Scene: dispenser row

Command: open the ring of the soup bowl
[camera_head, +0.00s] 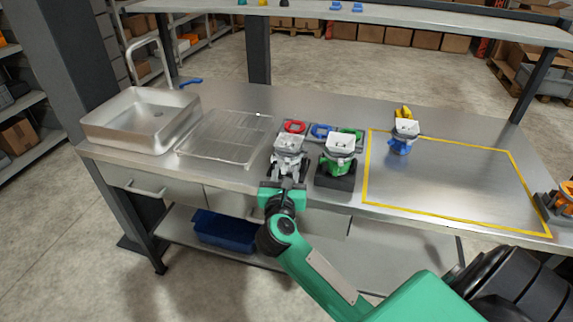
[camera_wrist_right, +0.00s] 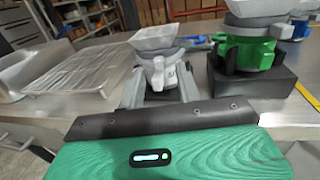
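A pale grey-white unit with a square white bowl on top (camera_head: 289,143) stands near the table's front edge; it also shows in the right wrist view (camera_wrist_right: 157,40). Which bowl is the soup bowl, I cannot tell. My right gripper (camera_head: 289,171) is in front of this unit. In the right wrist view the gripper's fingers (camera_wrist_right: 160,88) are apart, one on each side of the unit's white lower body. I cannot tell if they touch it. A similar green unit (camera_head: 337,160) stands to the right on a black block. My left gripper is not in view.
Red (camera_head: 295,127), blue (camera_head: 321,130) and green rings (camera_head: 350,134) lie behind the units. A blue unit (camera_head: 399,146) stands inside a yellow outline, mostly clear. A wire rack (camera_head: 226,138) and sink (camera_head: 140,118) are left; an orange unit (camera_head: 563,199) is far right.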

